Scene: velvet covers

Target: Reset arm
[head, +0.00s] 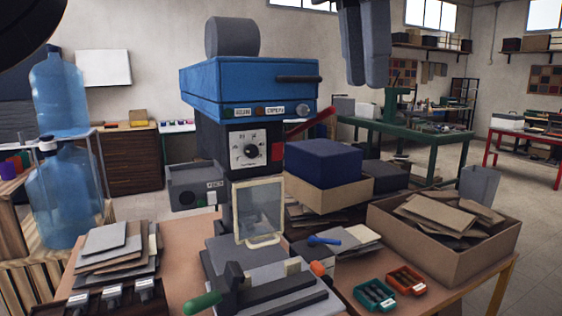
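My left gripper (365,80) hangs down from the top edge, right of centre. Its two dark grey fingers point down side by side with no gap showing between them, and nothing shows in them. It appears in front of the far wall, above and right of the blue-topped press machine (250,88), apart from it in the picture. The rest of that arm is cut off by the top edge. My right gripper is not in view.
The workbench (190,235) holds a blue box (323,160), a carton of brown sheets (440,255), grey sheets (105,243), a green-handled fixture (270,285) and small green and orange trays. Water bottles (62,195) stand at left. Floor (540,230) is clear at right.

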